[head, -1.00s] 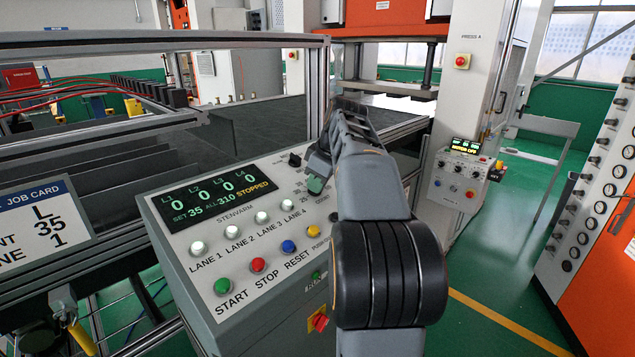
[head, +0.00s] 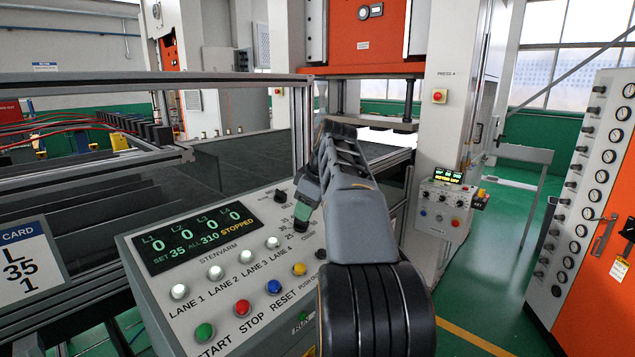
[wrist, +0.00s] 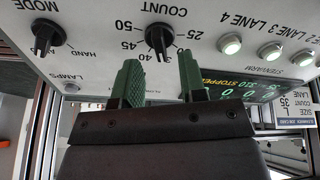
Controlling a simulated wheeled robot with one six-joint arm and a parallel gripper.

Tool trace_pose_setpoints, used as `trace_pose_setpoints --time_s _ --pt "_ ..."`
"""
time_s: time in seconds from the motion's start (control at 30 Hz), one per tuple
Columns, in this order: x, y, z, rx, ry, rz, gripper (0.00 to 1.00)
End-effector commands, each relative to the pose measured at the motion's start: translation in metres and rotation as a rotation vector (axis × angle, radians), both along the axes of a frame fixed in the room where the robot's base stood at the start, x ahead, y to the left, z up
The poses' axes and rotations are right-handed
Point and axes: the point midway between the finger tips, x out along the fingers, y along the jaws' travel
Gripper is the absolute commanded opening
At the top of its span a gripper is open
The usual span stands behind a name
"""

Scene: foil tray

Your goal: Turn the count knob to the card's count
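The black count knob (wrist: 159,38) shows in the wrist view, upside down, inside a scale running from 25 to 50. Its pointer seems to aim near 35. My gripper (wrist: 160,78) is open, its two green fingers apart and just short of the knob, with nothing between them. In the head view my gripper (head: 304,212) hangs over the right of the panel and hides part of the scale. The display (head: 190,232) reads SET 35, ALL 310, STOPPED. The job card (head: 22,262), cut off at the left, shows L, 35 and 1.
The mode knob (wrist: 48,36) sits beside the count knob, with a lamps button (wrist: 71,88) near it. Lit lane buttons (head: 227,264) and coloured start, stop and reset buttons (head: 242,307) cover the panel. A metal frame (head: 150,78) stands behind.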

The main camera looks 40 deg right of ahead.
Motion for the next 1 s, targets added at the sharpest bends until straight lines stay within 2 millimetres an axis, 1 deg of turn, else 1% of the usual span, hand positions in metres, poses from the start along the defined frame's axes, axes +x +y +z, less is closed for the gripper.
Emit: trace_pose_setpoints --time_s 0.03,0.2,0.3,0.43,0.53,0.7,1.0 --pt "-0.004 -0.002 0.011 -0.002 -0.003 -0.002 0.38" --pt "-0.018 -0.005 0.044 -0.002 -0.004 -0.002 0.38" --pt "-0.024 -0.007 0.061 -0.001 -0.003 -0.002 0.38" --pt "-0.031 -0.009 0.078 -0.001 -0.002 -0.002 0.38" --pt "-0.035 -0.009 0.086 -0.001 -0.002 -0.002 0.38" --pt "-0.039 -0.01 0.093 -0.001 0.0 0.0 0.38" --pt "-0.039 -0.01 0.094 0.0 0.0 0.0 0.38"
